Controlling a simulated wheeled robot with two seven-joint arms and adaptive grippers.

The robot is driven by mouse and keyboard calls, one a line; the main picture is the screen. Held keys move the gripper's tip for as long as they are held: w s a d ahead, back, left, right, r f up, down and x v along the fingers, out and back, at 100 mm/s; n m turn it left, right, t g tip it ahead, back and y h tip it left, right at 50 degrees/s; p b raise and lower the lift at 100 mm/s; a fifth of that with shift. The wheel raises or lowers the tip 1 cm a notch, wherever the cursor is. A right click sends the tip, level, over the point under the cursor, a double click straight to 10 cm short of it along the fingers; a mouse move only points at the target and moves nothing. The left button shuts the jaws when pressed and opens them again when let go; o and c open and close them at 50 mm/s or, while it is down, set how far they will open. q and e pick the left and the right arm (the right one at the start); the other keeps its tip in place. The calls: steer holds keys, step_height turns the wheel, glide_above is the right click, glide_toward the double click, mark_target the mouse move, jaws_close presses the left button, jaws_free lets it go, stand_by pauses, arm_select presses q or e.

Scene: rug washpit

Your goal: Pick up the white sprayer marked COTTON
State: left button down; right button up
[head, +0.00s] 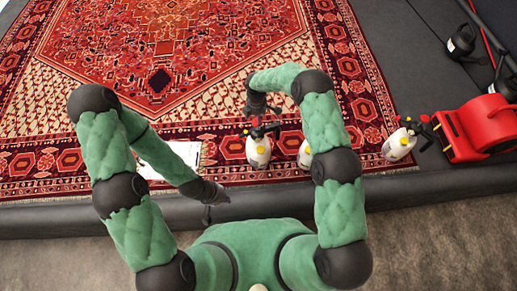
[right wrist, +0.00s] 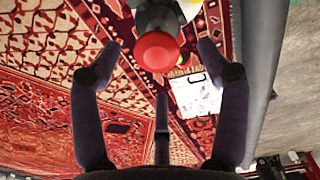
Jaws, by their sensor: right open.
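A white sprayer (head: 258,153) with a red and black top stands on the patterned rug. A second white sprayer (head: 304,155) is just right of it, partly hidden by my right arm. A third white sprayer (head: 397,145) is farther right, beside a red machine. I cannot read COTTON on any of them. My right gripper (head: 262,119) is open at the top of the first sprayer. In the right wrist view, a red cap (right wrist: 156,50) lies between the open fingertips, with no clear grip. My left gripper (head: 214,193) hangs near the rug's front edge; its jaws are too dark to judge.
A white sheet (head: 192,150) lies on the rug (head: 220,60), partly behind my left arm. The red machine (head: 482,127) stands at the right. A dark container (head: 461,42) is at upper right. A dark padded rim (head: 70,217) runs along the front.

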steer(key=f, duration=0.2)
steer(key=f+b, duration=0.1)
steer(key=f, duration=0.1)
steer(key=shift+w+d+f, duration=0.15)
steer(key=shift+d+f, duration=0.05)
steer(key=shift+f, duration=0.15)
steer(key=shift+c, duration=0.3)
